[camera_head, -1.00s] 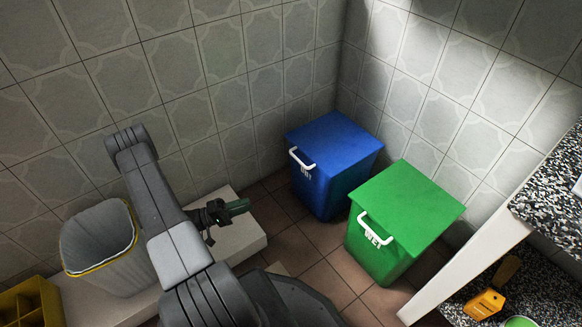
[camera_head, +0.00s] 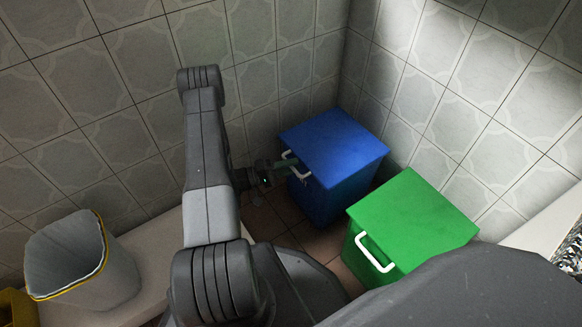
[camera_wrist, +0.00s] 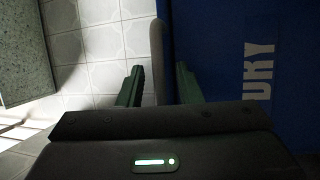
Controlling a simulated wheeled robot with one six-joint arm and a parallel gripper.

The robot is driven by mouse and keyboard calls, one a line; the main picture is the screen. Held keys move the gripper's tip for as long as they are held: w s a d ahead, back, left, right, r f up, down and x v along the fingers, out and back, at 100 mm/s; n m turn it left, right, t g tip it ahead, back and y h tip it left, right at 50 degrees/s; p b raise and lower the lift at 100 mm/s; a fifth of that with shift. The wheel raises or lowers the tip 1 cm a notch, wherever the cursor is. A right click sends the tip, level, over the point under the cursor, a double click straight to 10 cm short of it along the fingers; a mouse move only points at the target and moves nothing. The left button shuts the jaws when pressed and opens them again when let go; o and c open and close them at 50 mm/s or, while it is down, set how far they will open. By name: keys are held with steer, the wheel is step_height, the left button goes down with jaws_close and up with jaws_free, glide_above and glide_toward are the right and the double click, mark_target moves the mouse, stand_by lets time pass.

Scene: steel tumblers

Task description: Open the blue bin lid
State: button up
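The blue bin (camera_head: 335,195) stands in the tiled corner with its flat blue lid (camera_head: 335,143) down. A white handle (camera_head: 290,154) sticks out from the lid's left front edge. My gripper (camera_head: 289,164) is at this handle, its green fingers partly overlapping it in the head view. In the wrist view, the two fingers of my gripper (camera_wrist: 160,85) are apart, with the pale handle (camera_wrist: 157,50) showing between them. The blue front wall (camera_wrist: 225,70) with pale lettering lies right of the fingers. Contact with the handle cannot be made out.
A green bin (camera_head: 415,225) with a white handle stands close on the right, its lid down. A grey waste basket (camera_head: 80,265) with a yellow rim stands at the left on a pale ledge (camera_head: 150,255). Tiled walls stand close behind the blue bin.

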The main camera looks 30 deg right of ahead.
steer(key=shift+d, duration=0.15)
jaws_close()
steer(key=shift+r, duration=0.1)
